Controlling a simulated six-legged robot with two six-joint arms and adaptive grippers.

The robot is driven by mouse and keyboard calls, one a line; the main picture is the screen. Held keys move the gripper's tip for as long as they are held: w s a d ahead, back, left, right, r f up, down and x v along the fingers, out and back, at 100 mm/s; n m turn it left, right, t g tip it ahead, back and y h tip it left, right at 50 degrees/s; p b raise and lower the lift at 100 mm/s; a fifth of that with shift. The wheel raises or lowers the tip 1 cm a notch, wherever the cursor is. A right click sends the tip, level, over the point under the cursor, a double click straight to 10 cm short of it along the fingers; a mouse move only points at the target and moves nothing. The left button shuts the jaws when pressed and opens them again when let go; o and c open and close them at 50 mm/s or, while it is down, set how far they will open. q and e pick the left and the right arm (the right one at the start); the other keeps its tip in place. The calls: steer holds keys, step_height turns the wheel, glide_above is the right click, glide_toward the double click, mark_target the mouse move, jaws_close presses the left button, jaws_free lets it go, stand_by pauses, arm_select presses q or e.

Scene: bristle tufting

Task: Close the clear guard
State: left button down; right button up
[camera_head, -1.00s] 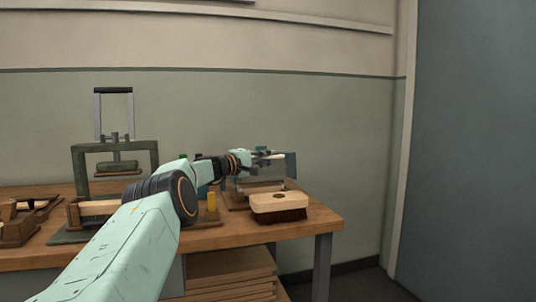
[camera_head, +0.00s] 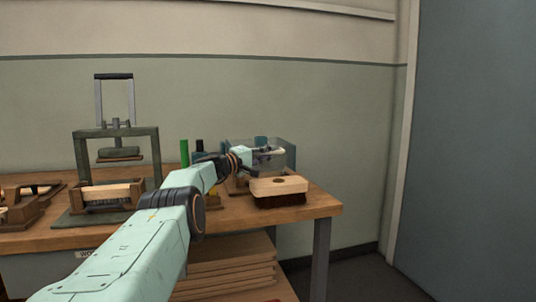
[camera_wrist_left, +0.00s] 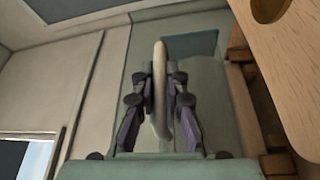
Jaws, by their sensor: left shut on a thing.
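The clear guard (camera_head: 287,152) is a see-through box-like cover over a small machine at the right part of the bench. My left gripper (camera_head: 262,154) is at its front, shut on the guard's pale handle (camera_head: 277,151). In the left wrist view the two fingers (camera_wrist_left: 160,88) close on both sides of this pale, slightly curved handle (camera_wrist_left: 159,105). The guard's lower edge is partly hidden by my arm and a brush, so I cannot tell whether it touches the base. My right gripper is in neither view.
A brush with a wooden block (camera_head: 279,186) and dark bristles sits right in front of the guard. A green press (camera_head: 118,133) stands to the left. A green cylinder (camera_head: 184,152) stands behind my arm. The bench (camera_head: 315,205) ends just right of the brush.

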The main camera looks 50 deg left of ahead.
arm_select(q)
steer(key=shift+w+d+f, duration=0.1)
steer(key=shift+d+f, duration=0.15)
steer(key=shift+f, duration=0.35)
steer(key=c, duration=1.8)
jaws_free()
steer(key=shift+o, duration=0.7)
steer(key=shift+r, duration=0.25)
steer(key=shift+a, duration=0.1)
